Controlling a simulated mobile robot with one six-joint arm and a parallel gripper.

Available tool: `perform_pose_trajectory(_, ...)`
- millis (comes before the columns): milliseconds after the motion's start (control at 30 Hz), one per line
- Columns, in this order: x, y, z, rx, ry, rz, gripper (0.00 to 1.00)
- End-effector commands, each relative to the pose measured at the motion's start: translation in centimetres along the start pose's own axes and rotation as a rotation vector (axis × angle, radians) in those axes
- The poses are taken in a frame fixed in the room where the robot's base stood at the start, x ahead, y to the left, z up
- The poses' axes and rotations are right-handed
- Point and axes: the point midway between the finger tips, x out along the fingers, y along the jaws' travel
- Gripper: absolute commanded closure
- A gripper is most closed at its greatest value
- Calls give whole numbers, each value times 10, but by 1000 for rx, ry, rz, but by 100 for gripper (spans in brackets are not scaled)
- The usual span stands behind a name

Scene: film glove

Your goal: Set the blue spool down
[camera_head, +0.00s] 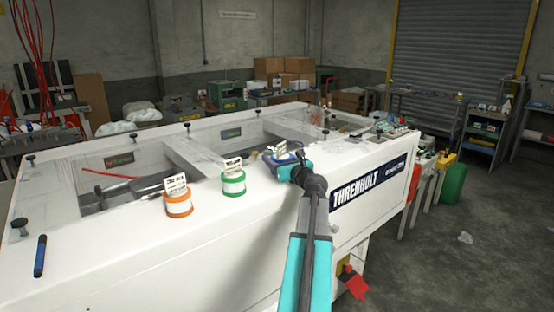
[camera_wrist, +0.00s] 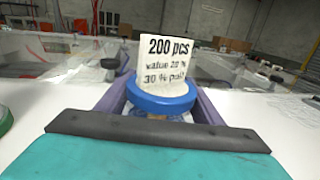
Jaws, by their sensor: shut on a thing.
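The blue spool (camera_head: 271,157) is at the far end of my arm in the camera_head view, over the white ledge of the large machine (camera_head: 130,238). In the wrist view the blue spool (camera_wrist: 160,101) is upright between the two purple fingers of my gripper (camera_wrist: 160,92), which is shut on it. A paper tag reading "200 pcs" (camera_wrist: 166,60) stands up from its top. My gripper (camera_head: 279,158) and the wrist partly hide the spool in the camera_head view. I cannot tell whether its underside touches the ledge.
A green-rimmed spool (camera_head: 233,183) and an orange-rimmed spool (camera_head: 178,202), both tagged, stand on the ledge left of my gripper. A blue marker (camera_head: 40,256) lies at the far left. The ledge between the marker and orange spool is mostly clear. Clear panels and black knobs lie behind.

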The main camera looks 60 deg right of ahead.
Motion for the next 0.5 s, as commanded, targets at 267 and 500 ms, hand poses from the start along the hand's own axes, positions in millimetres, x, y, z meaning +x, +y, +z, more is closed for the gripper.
perform_pose_trajectory(267, 0, 0, -1, 0, 0, 1, 20)
perform_pose_trajectory(500, 0, 1, -1, 0, 0, 1, 20)
